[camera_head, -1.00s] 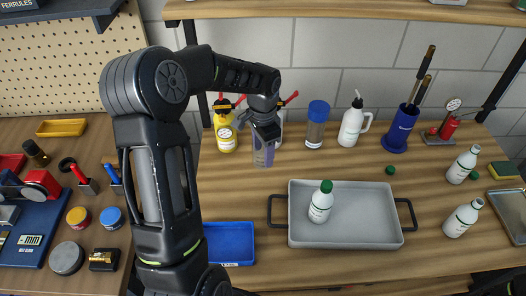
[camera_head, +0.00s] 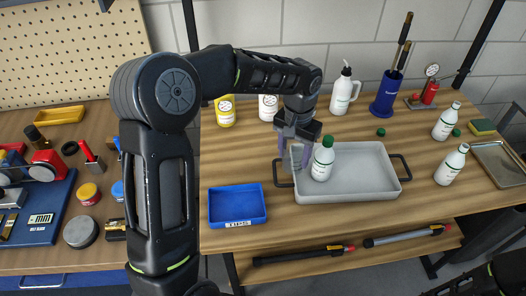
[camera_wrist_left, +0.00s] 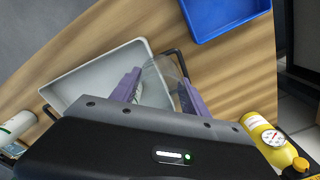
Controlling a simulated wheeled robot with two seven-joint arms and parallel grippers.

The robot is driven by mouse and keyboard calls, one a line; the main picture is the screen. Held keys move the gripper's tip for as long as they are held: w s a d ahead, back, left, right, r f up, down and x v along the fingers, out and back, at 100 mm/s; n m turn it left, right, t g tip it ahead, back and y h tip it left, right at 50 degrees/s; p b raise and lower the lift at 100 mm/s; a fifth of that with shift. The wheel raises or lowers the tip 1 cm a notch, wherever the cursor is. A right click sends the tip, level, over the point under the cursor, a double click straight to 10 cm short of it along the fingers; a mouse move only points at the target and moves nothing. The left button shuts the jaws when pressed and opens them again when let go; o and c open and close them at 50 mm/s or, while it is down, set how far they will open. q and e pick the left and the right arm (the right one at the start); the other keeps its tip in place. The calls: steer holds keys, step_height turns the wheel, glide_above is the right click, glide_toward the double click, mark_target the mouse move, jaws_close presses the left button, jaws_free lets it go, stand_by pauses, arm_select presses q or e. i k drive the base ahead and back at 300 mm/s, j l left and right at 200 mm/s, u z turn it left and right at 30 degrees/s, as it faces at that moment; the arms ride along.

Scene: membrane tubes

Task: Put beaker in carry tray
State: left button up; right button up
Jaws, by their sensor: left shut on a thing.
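My left gripper (camera_head: 297,148) is shut on a clear beaker (camera_head: 296,158), held roughly upright at the left end of the grey carry tray (camera_head: 372,180). In the left wrist view the beaker (camera_wrist_left: 160,76) sits between the purple fingers of my left gripper (camera_wrist_left: 158,95), overlapping the tray's end wall and handle; its exact height above the tray is hard to tell. The tray (camera_wrist_left: 88,72) has black handles at both ends. A white bottle with a green cap (camera_head: 323,160) stands in its left part, just right of the beaker. My right gripper is not seen.
A blue tips bin (camera_head: 237,204) lies left of the tray. White bottles (camera_head: 447,121), a blue tool holder (camera_head: 387,95) and a yellow bottle (camera_head: 225,111) stand around the table. The tray's middle and right floor are clear.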

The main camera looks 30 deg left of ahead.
mark_target(363, 173)
steer(key=l, duration=0.7)
steer(key=i+l, duration=0.3)
steer(key=l, duration=0.2)
steer(key=i+l, duration=0.35)
steer(key=l, duration=0.15)
